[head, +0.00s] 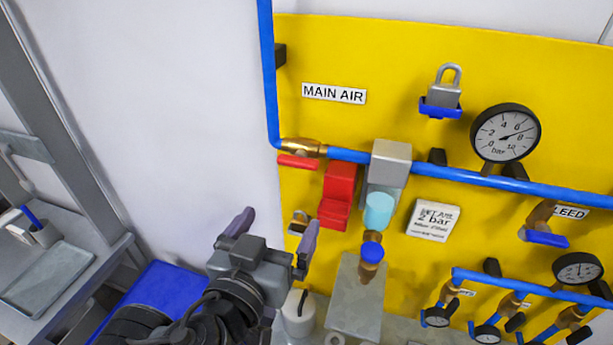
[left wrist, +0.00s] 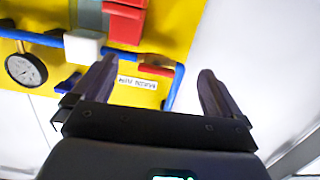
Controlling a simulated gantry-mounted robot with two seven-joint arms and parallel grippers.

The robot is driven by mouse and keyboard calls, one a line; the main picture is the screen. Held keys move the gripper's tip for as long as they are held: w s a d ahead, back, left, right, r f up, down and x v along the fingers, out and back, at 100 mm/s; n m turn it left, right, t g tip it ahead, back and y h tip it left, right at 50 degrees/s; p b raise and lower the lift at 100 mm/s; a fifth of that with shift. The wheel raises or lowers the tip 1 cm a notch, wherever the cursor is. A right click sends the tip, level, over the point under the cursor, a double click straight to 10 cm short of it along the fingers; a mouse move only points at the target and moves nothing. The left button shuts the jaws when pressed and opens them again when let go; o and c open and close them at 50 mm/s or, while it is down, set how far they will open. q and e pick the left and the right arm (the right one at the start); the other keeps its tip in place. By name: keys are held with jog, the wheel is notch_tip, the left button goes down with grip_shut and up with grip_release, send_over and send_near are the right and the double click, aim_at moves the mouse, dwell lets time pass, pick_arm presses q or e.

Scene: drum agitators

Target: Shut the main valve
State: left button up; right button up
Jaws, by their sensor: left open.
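The main valve (head: 303,147) is a brass body on the blue pipe, below the "MAIN AIR" label (head: 334,93) on the yellow board. Its red lever (head: 298,161) lies nearly level, roughly in line with the horizontal pipe run. My left gripper (head: 275,230) is open and empty, below and left of the lever and apart from it. In the left wrist view, which shows the board upside down, the lever (left wrist: 151,69) appears between the open fingers (left wrist: 158,68), beyond them. My right gripper is not in view.
A red box (head: 337,195) and a grey block (head: 390,163) sit right of the valve. A larger padlock (head: 442,92) and a pressure gauge (head: 505,132) are further right. The white wall left of the board is clear.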

aim_at(295, 163)
pick_arm(q)
jog(key=shift+m+t, duration=0.3)
jog(key=shift+t, duration=0.4)
jog(key=w+r+b, duration=0.1)
jog(key=w+b, duration=0.1)
jog(key=w+d+r+b, duration=0.1)
jog(key=w, duration=0.2)
jog(key=w+d+r+b, duration=0.1)
jog(key=w+r+b, duration=0.1)
jog(key=w, duration=0.1)
jog(key=shift+w+r+b, duration=0.1)
jog(key=shift+w+b, duration=0.1)
jog(key=shift+b, duration=0.1)
jog(key=shift+x, duration=0.75)
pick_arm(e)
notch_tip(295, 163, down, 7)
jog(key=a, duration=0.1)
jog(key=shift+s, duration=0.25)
pick_arm(q)
jog(key=shift+d, duration=0.1)
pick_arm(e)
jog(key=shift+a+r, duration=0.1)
pick_arm(q)
jog(key=shift+c, duration=0.5)
jog(key=c, duration=0.9)
